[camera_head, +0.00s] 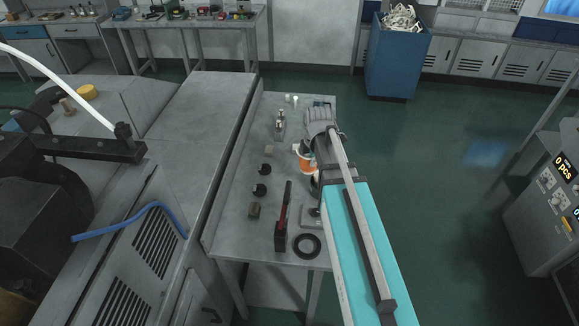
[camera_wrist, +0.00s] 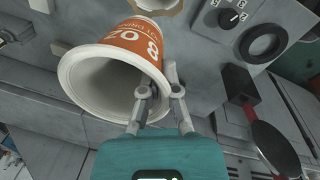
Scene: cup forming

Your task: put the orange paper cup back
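The orange paper cup (camera_wrist: 145,37), white with an orange band, lies tilted with its open mouth toward the wrist camera. In the head view the cup (camera_head: 305,165) shows above the narrow table, beside my arm. My gripper (camera_wrist: 160,80) is at the cup's rim: one finger is inside the mouth and the other is outside, with the cup wall pinched between them. In the head view my arm hides most of the gripper. A cream-coloured ring (camera_wrist: 157,6) shows just beyond the cup's base in the wrist view; I cannot tell what it belongs to.
The narrow grey table (camera_head: 227,222) holds a black ring (camera_head: 307,246), a red-and-black tool (camera_head: 283,215), and small dark parts. A dial (camera_wrist: 232,17) shows near the cup. A blue bin (camera_head: 397,65) stands beyond.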

